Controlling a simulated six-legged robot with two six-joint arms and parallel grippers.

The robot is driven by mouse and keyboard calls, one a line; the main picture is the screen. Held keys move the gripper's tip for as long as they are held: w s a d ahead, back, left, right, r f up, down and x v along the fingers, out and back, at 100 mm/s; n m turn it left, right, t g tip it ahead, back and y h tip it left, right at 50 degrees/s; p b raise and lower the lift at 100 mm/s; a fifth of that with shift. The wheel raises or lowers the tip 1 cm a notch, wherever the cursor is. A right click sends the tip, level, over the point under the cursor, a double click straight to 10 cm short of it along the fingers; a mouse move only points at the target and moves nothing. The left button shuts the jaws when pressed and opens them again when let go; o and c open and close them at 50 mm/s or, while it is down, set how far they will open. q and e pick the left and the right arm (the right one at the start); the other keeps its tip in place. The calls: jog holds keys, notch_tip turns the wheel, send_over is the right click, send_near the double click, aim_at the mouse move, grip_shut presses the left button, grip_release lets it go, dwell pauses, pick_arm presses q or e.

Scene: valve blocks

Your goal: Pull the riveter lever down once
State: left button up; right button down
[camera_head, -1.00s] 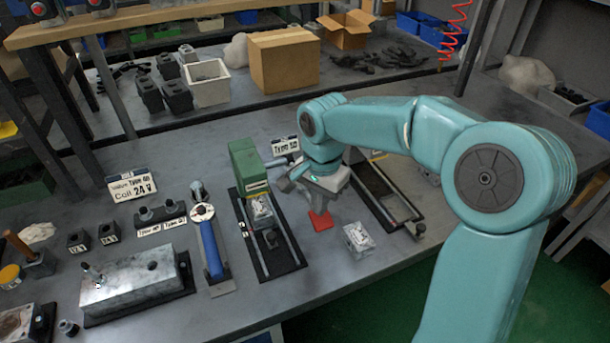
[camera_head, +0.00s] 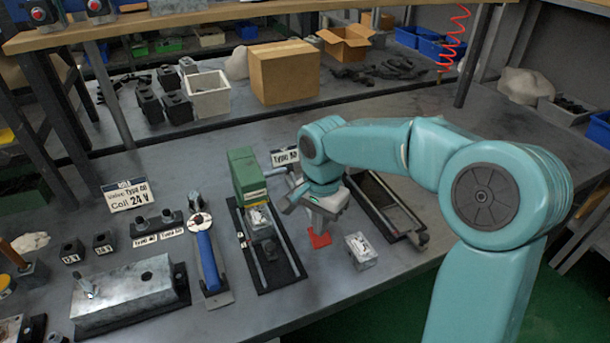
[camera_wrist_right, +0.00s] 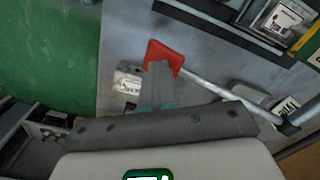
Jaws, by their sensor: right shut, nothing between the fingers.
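The riveter is a green machine (camera_head: 245,174) on a black railed base, with a metal block under its head. Its lever is a metal rod (camera_wrist_right: 205,85) ending in a flat red handle (camera_head: 319,239). The handle also shows in the right wrist view (camera_wrist_right: 165,56). My right gripper (camera_head: 318,220) is right at the red handle, pointing down. In the right wrist view its fingers (camera_wrist_right: 158,85) are together, with the tips at the near edge of the handle and nothing between them. Whether they press on it is hard to tell. My left gripper is not in view.
A small metal block (camera_head: 361,251) stands just right of the handle. A black tray fixture (camera_head: 386,208) lies behind it. A blue-handled tool (camera_head: 209,262) and a big metal block (camera_head: 130,288) lie to the left. The table front edge is close.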

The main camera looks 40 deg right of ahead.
notch_tip(320, 180, up, 16)
jog(key=p, duration=1.2)
jog(key=shift+w, duration=0.15)
jog(key=shift+d+f, duration=0.1)
jog(key=shift+f, duration=0.05)
